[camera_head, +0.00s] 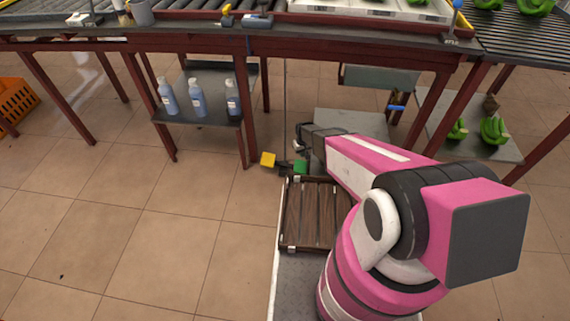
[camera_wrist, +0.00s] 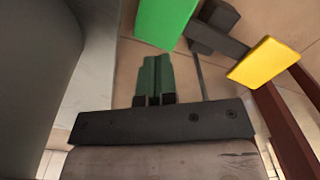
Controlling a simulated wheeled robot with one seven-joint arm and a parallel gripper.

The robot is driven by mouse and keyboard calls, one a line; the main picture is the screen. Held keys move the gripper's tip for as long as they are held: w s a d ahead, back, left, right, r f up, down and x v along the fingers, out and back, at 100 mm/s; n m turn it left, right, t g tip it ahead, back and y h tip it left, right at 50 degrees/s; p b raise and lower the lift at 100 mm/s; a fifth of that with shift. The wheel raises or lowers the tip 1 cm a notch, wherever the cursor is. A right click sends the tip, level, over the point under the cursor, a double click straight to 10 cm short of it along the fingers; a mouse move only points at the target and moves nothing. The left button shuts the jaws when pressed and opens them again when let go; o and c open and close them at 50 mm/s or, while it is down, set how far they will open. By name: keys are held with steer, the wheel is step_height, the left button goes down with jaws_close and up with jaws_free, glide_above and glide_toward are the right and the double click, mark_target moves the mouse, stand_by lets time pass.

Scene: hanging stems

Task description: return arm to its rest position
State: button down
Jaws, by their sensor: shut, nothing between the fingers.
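My gripper (camera_head: 300,148) is at the end of my pink and white arm in the head view, above the far end of the slatted crate. It is shut and holds nothing.
Bottles (camera_head: 198,98) stand on a low shelf.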

steer(key=shift+r, duration=0.6)
steer(key=s+d+r+m, duration=0.2)
steer(key=s+d+r, duration=0.4)
steer(key=r, duration=0.6)
steer(key=s+d+r+m, duration=0.1)
steer(key=s+d+r, duration=0.5)
steer(key=r, duration=0.7)
steer(key=s+d+r+m, duration=0.2)
steer(key=s+d+r, duration=0.4)
steer(key=r, duration=0.7)
steer(key=shift+s+d+m, duration=0.3)
steer(key=shift+d, duration=0.25)
